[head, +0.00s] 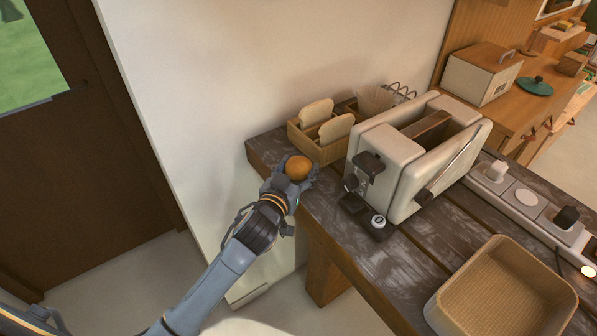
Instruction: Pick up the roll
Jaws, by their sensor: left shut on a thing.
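The roll (299,167) is round and golden brown. It sits in my left gripper (297,178), at the near left corner of the dark wooden table (392,258). The fingers are shut on its sides, and its top shows above them. The hand hides the roll's underside, so I cannot tell whether it touches the table. My right gripper is not in view.
A wooden holder (318,150) with bread slices stands just behind the roll. A cream toaster (398,165) stands to the right. A woven basket (503,290) is at the front right, near a power strip (522,199).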

